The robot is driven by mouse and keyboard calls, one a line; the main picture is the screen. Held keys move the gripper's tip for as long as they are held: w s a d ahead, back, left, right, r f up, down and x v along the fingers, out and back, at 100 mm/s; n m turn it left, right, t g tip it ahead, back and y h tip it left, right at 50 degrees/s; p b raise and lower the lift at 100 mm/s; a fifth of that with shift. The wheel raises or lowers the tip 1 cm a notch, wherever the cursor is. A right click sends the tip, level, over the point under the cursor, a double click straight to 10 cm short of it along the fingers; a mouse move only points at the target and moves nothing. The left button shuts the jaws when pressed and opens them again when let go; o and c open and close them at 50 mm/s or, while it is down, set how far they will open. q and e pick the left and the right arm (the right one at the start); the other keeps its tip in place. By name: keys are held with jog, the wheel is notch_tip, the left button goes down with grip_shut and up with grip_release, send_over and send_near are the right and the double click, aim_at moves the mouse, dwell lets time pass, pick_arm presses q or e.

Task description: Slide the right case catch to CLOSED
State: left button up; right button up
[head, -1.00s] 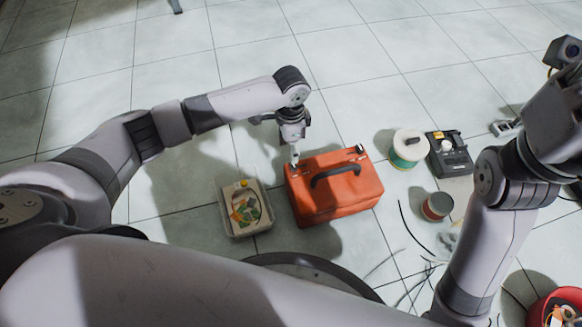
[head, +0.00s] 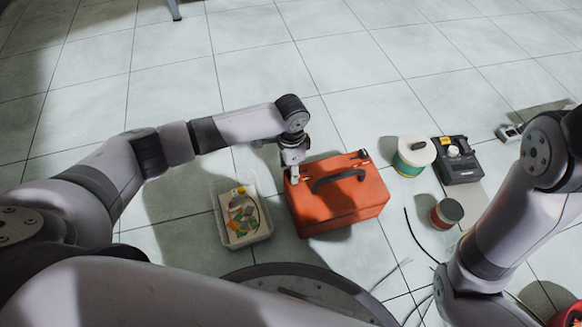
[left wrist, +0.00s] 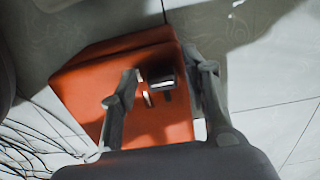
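The orange-red case (head: 345,205) lies on the tiled floor, with a black arched handle (head: 340,178) on top. A small dark catch (head: 363,154) shows at its far right edge in the head view. My left gripper (head: 292,176) points down at the case's far left corner and hides what is there. In the left wrist view the case (left wrist: 85,95) fills the middle. The left gripper's two fingers (left wrist: 163,98) are apart, with a small dark fitting with pale parts (left wrist: 160,84) showing between them. I cannot tell whether they touch it. My right gripper is out of view.
A clear tray (head: 243,236) with small coloured items stands left of the case. To the right are a green-and-white spool (head: 411,160), a black device (head: 456,160), a smaller spool (head: 446,213) and loose wires. The floor beyond the case is clear.

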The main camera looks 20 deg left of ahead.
pick_arm(q)
grip_shut()
dwell(0.3)
dwell(0.3)
